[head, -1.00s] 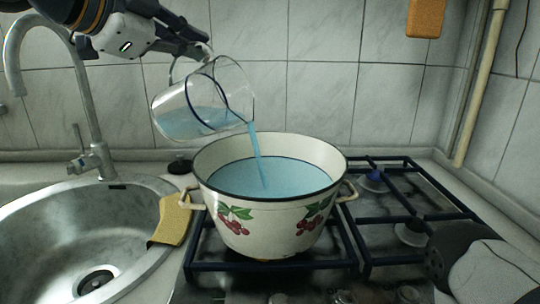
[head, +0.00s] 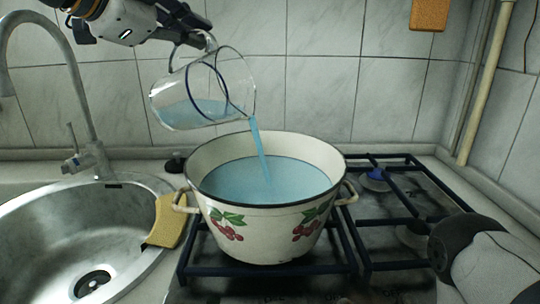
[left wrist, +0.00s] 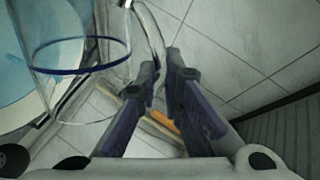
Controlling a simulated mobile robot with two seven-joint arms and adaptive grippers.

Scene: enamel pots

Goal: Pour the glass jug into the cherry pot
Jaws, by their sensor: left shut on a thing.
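The glass jug (head: 183,88) is tilted with its mouth down to the right, above the back left of the cherry pot. Some blue liquid is in it, and a blue stream (head: 259,150) runs from its lip into the pot. The cherry pot (head: 265,228) is cream enamel with cherries and a dark rim, and holds a wide pool of blue liquid. My left gripper (head: 200,38) is shut on the jug's handle. In the left wrist view the fingers (left wrist: 167,75) are close together, with the jug's blue-ringed glass (left wrist: 78,70) to their left. My right gripper is out of view.
The pot stands on the left part of a gas hob with dark grates (head: 400,265). A steel sink (head: 50,240) with a tap (head: 88,120) is at the left, a yellow sponge (head: 166,222) on its edge. A tiled wall closes the back. My right arm shows at lower right.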

